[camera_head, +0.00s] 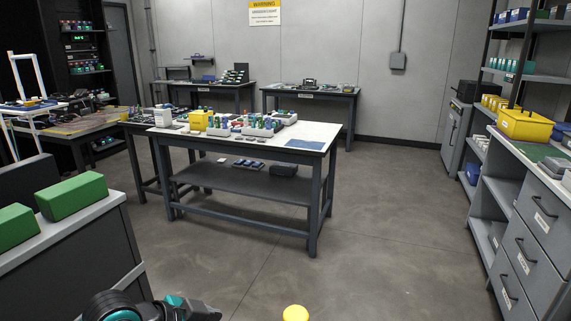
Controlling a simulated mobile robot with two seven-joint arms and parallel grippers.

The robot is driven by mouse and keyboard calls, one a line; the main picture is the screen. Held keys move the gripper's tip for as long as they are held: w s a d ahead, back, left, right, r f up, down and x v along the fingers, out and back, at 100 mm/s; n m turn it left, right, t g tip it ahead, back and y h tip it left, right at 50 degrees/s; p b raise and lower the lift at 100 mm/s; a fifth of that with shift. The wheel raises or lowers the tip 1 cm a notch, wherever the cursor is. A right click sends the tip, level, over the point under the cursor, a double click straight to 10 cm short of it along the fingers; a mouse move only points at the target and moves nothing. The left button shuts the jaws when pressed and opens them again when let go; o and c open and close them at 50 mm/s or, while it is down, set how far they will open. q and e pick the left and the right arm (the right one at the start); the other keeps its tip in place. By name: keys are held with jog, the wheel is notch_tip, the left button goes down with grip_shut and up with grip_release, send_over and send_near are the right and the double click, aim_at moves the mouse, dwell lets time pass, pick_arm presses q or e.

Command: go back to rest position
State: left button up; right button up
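Part of my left arm, black with teal rings, shows at the bottom edge left of centre. No gripper fingers can be made out on it. My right arm and its gripper are outside the picture. I see nothing held. A white-topped workbench (311,132) with dark legs stands in the middle of the room. It carries a yellow box (200,120), a white container (163,117) and several small coloured parts in trays.
A grey cabinet (75,262) with two green boxes (72,195) is close on the left. Drawers (531,255) and shelves line the right, with a yellow bin (523,124). A yellow rounded object (296,313) shows at the bottom edge. The floor (400,230) right of the bench is clear.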

pick_arm(q)
jog(key=s+a+f+n+t+y, duration=0.2)
jog(key=s+a+f+n, duration=0.1)
jog(key=s+f, duration=0.3)
jog(key=s+a+f+n+t+y, duration=0.3)
jog(key=s+f+n, duration=0.2)
jog(key=f, duration=0.3)
jog(key=shift+s+f+p, duration=0.35)
jog(key=shift+s+p, duration=0.05)
jog(key=shift+s, duration=0.5)
jog(key=shift+a, duration=0.1)
jog(key=shift+c, duration=0.3)
